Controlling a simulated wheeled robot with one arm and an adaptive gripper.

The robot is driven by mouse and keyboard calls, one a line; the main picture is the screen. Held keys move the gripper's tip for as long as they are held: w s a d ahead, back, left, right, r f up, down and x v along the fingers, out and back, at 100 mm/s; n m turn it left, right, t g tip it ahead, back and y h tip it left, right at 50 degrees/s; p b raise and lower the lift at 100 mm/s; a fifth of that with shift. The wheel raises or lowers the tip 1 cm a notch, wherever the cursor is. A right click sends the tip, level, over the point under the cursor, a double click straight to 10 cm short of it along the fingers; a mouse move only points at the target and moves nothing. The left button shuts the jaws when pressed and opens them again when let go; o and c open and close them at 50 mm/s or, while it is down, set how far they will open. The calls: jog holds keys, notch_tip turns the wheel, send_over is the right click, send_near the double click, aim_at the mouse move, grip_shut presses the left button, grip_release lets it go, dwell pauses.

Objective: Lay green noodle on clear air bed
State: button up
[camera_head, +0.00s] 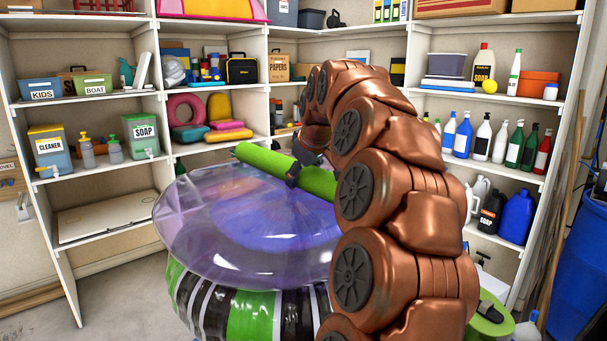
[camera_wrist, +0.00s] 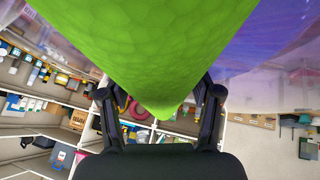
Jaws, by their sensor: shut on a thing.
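The green noodle (camera_head: 258,157) is a thick green foam cylinder held above the clear air bed. My gripper (camera_head: 293,176) is shut on the noodle near its middle. In the wrist view the noodle (camera_wrist: 150,50) fills the upper middle, between the two dark fingers of my gripper (camera_wrist: 160,98). The clear air bed (camera_head: 185,222) is a round, see-through inflatable with a purple-blue tint, below the noodle. It also shows in the wrist view (camera_wrist: 285,50). My copper arm hides the noodle's right end and the bed's right side. I cannot tell whether noodle and bed touch.
A striped green, black and white inflatable (camera_head: 255,315) lies under the clear bed. White shelves (camera_head: 110,97) with bins, bottles and pool toys surround it. A blue barrel (camera_head: 585,260) stands at the right. Floor (camera_head: 120,300) shows at lower left.

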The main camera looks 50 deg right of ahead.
jog(key=o, duration=1.2)
jog(key=shift+c, duration=0.2)
jog(key=shift+r, duration=0.15)
jog(key=shift+b+v, duration=1.1)
jog(key=shift+v, duration=4.85)
